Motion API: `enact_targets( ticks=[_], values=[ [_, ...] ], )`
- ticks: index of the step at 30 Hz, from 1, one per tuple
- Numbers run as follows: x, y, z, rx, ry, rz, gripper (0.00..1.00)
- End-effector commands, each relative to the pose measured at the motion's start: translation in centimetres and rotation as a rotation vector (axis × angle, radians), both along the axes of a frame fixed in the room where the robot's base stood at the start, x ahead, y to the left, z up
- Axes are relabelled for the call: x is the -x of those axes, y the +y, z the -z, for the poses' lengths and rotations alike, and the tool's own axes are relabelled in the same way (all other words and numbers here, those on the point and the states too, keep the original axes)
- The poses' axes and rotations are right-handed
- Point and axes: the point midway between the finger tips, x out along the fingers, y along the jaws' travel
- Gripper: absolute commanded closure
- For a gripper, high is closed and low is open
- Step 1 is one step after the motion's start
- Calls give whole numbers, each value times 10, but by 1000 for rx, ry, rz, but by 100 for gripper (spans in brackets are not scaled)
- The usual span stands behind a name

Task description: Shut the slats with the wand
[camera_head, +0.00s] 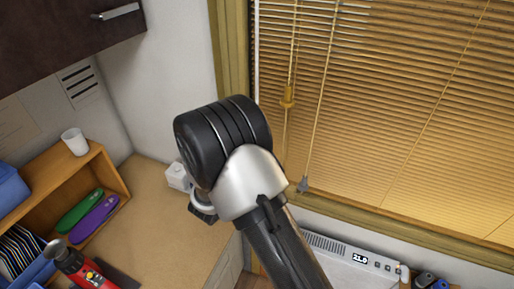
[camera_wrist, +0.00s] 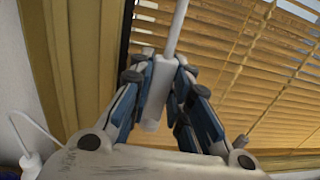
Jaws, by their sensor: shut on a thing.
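The white wand (camera_wrist: 155,95) hangs down into the wrist view as a thin rod with a thicker handle at its lower end. My gripper (camera_wrist: 161,66) is shut on that handle, with blue-padded fingers on both sides of it. The window blind's slats (camera_wrist: 225,50) lie behind, with dark gaps between them in the wrist view. In the head view the slats (camera_head: 410,110) fill the window at the upper right, with thin lines between them. My arm hides my gripper and the wand's handle there.
The wooden window frame (camera_head: 235,60) borders the blind. A white device (camera_head: 350,258) stands below the sill. A wooden shelf (camera_head: 115,180) stands at left.

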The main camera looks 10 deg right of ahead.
Motion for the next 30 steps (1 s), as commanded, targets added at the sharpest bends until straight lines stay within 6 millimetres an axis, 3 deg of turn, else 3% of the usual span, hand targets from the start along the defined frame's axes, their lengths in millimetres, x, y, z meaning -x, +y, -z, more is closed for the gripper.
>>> enact_targets(
  ticks=[15,30],
  values=[
    [1,-3,2,-1,0,-390,100],
    [0,-1,0,1,-2,-504,100]
  ],
)
